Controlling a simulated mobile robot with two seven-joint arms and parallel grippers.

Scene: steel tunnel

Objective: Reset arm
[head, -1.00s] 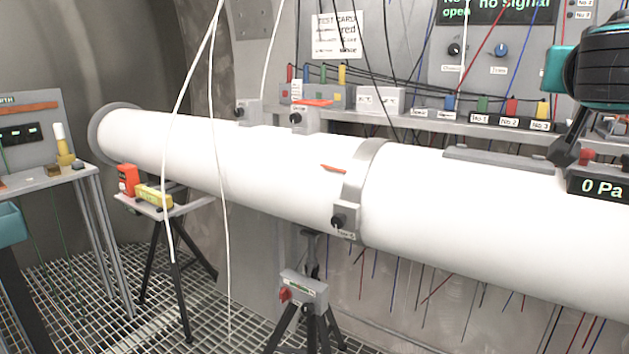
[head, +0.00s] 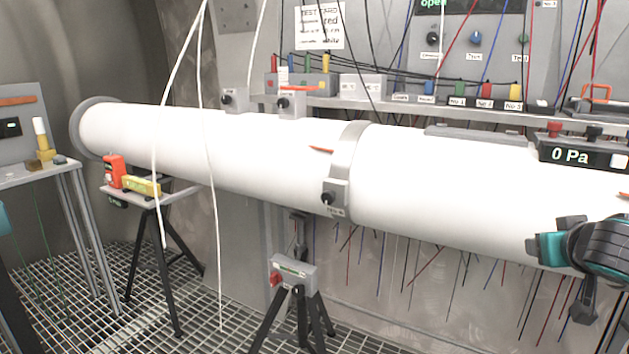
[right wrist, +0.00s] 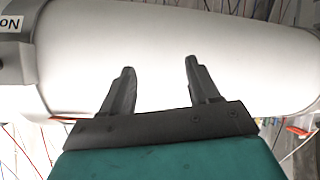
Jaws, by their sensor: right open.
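My right gripper (head: 584,308) is at the right edge of the head view, low in front of the big white tube (head: 240,155). My arm's teal and black wrist hides part of the tube there. In the right wrist view the two dark fingers of this gripper (right wrist: 160,70) stand apart with nothing between them. The white tube (right wrist: 150,35) lies behind the fingertips in that view; I cannot tell how close it is. My left gripper does not show; a teal piece at the left edge is too cut off to name.
A pressure display (head: 580,156) reading 0 Pa stands above the tube at right. A shelf (head: 400,104) with coloured connectors runs behind the tube. White cables (head: 212,190) hang in front. A tripod (head: 295,300) and a small stand (head: 150,200) occupy the grated floor.

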